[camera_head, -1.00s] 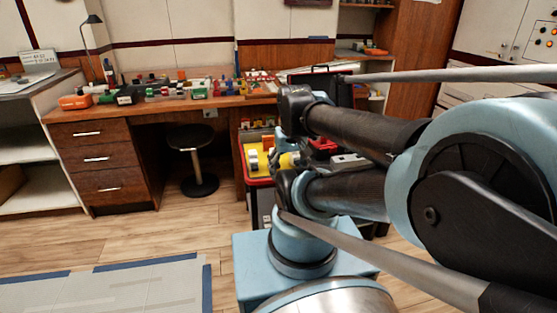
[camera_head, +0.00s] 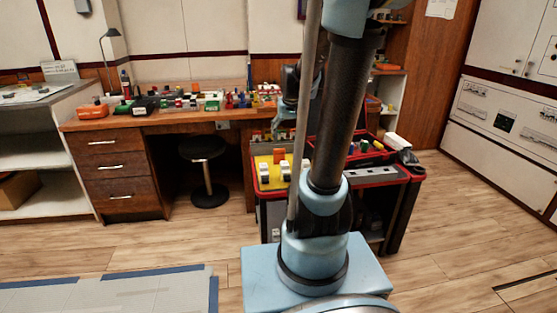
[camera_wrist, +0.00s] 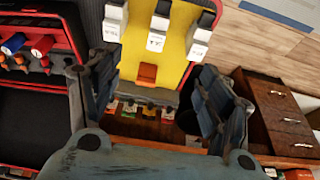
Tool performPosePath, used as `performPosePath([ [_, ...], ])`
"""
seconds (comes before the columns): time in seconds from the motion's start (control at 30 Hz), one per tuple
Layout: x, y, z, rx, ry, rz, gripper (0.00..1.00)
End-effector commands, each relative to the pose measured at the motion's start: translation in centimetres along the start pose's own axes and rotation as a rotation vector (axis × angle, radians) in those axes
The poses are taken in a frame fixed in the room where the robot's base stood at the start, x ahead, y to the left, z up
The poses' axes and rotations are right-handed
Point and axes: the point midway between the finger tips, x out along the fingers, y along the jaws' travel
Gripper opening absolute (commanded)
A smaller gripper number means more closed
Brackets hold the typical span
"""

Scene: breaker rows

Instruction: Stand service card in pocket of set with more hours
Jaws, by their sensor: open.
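A yellow panel (camera_head: 264,186) lies on the cart, with white breaker-like units (camera_head: 285,170) and an orange piece (camera_head: 279,155) on it. In the wrist view the yellow panel (camera_wrist: 180,63) shows three white-and-black units (camera_wrist: 157,30) with small printing I cannot read, and an orange block (camera_wrist: 147,74). I cannot tell whether the orange block is a card or a pocket. My gripper (camera_wrist: 155,98) is open, its fingers wide apart and nothing between them. In the head view my arm hides part of the cart. I cannot make out a service card.
The cart (camera_head: 366,181) has a red-rimmed tray and an open box (camera_wrist: 35,110) with colored parts. A wooden desk (camera_head: 150,122) behind carries many small items. A black stool (camera_head: 207,150) stands under it.

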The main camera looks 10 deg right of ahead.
Motion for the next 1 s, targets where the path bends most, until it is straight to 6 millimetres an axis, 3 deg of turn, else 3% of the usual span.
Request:
performPosePath([
  [0.3,4.3,0.8,-8.1,0.005,0.039,0.001,0.72],
  [0.5,7.1,1.2,-11.8,0.007,0.06,0.002,0.72],
  [0.7,8.6,1.4,-13.5,0.008,0.07,0.002,0.72],
  [1.0,11.3,1.5,-13.8,0.008,0.071,0.002,0.72],
])
